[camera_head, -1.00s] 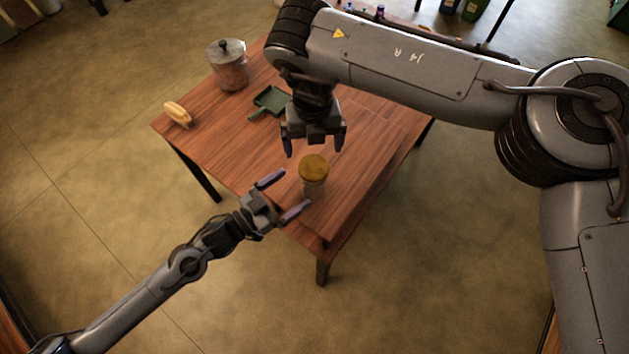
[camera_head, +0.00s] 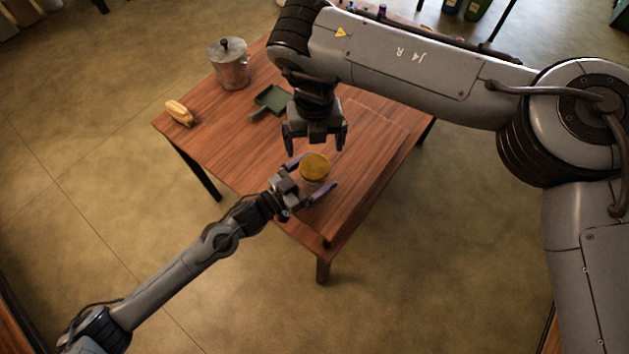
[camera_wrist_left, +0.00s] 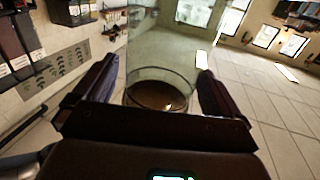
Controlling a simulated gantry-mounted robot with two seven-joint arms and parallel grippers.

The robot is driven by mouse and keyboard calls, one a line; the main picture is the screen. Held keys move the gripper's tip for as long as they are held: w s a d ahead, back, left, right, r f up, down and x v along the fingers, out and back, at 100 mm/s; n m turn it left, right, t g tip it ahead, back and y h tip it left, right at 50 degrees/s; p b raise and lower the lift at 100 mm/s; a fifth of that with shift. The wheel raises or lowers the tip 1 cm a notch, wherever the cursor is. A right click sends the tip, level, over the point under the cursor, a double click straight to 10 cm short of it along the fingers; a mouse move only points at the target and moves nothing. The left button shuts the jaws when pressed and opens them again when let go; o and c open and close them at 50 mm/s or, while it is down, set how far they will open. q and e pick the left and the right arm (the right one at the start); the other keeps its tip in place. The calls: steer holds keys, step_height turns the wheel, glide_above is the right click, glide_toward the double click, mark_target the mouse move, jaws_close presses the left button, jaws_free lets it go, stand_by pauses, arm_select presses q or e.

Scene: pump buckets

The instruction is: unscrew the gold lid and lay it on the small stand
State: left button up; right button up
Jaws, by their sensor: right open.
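A glass jar (camera_head: 312,187) with a gold lid (camera_head: 314,166) stands upright near the table's front corner. My left gripper (camera_head: 309,177) is open, its fingers on either side of the jar. In the left wrist view the clear jar (camera_wrist_left: 163,75) with dark contents stands between the two fingers; the lid is out of that view. Whether the fingers touch the glass I cannot tell. My right gripper (camera_head: 316,146) is open and empty, pointing down above the table just behind the lid. A small green tray-like piece with a handle (camera_head: 271,100) lies behind; I cannot tell if it is the stand.
A yellow object (camera_head: 179,113) lies at the left edge. The wooden table (camera_head: 235,150) is bare at its left middle. My right arm covers the back right.

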mark_target(314, 166)
arm_select(q)
steer(key=c, duration=1.4)
jaws_close()
arm_select(e)
steer(key=shift+c, duration=0.9)
steer(key=m, duration=0.4)
steer(key=shift+m, duration=0.3)
steer(key=m, duration=0.3)
steer(key=shift+m, duration=0.4)
steer(key=m, duration=1)
steer(key=shift+m, duration=0.4)
steer(key=m, duration=0.7)
steer(key=shift+m, duration=0.3)
steer(key=m, duration=0.4)
steer(key=shift+f+m, duration=0.4)
steer(key=shift+f, duration=3.6)
